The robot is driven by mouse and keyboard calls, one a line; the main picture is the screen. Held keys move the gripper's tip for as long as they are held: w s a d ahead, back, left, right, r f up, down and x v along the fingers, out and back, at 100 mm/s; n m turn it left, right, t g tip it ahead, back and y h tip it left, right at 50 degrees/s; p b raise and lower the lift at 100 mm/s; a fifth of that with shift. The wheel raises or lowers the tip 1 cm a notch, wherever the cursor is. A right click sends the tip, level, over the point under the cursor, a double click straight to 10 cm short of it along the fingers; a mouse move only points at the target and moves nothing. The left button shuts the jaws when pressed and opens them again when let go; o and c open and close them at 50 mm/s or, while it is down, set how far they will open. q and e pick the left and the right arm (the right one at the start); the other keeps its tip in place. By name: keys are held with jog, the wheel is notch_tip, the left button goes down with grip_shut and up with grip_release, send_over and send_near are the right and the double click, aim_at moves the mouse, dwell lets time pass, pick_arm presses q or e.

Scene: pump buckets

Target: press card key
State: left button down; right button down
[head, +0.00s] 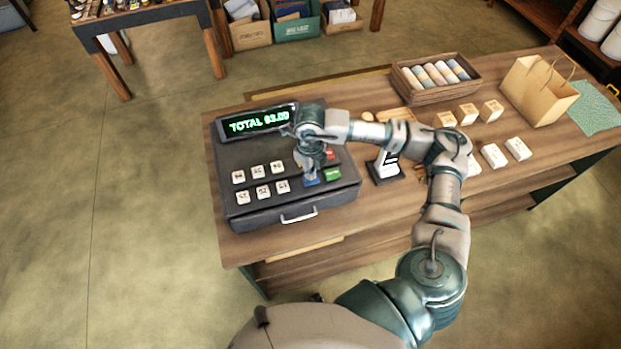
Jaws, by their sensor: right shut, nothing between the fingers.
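A dark cash register (289,205) stands on the left end of the wooden counter. Its display (258,121) reads "TOTAL" with a green amount, seemingly 93.00. White number keys (261,191) fill its left side. On its right side are a green key (333,174), a red key (330,154) and a blue key (311,182). My right gripper (310,178) is shut and empty, pointing down over the blue key and partly hiding it. I cannot tell whether it touches the key. Any label on the blue key is hidden. My left gripper is not in view.
A small stand with a white card (385,165) is right of the register, beside my right arm. Small boxes (467,114), a tray of rolls (435,79) and a paper bag (538,91) stand farther right. The counter's front left edge is bare.

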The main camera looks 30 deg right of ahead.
jog(key=shift+d+f, duration=0.1)
jog(key=shift+f, duration=0.05)
jog(key=shift+d+f, duration=0.2)
jog(key=shift+f, duration=0.05)
jog(key=shift+a+f+b, duration=0.25)
jog(key=shift+b, duration=0.25)
jog(key=shift+r, duration=0.1)
jog(key=shift+d+r+p, duration=0.15)
jog(key=shift+r+p, duration=0.65)
jog(key=shift+r, duration=0.5)
jog(key=shift+r+p, duration=1.15)
jog(key=shift+r, duration=1.05)
jog(key=shift+f, duration=0.15)
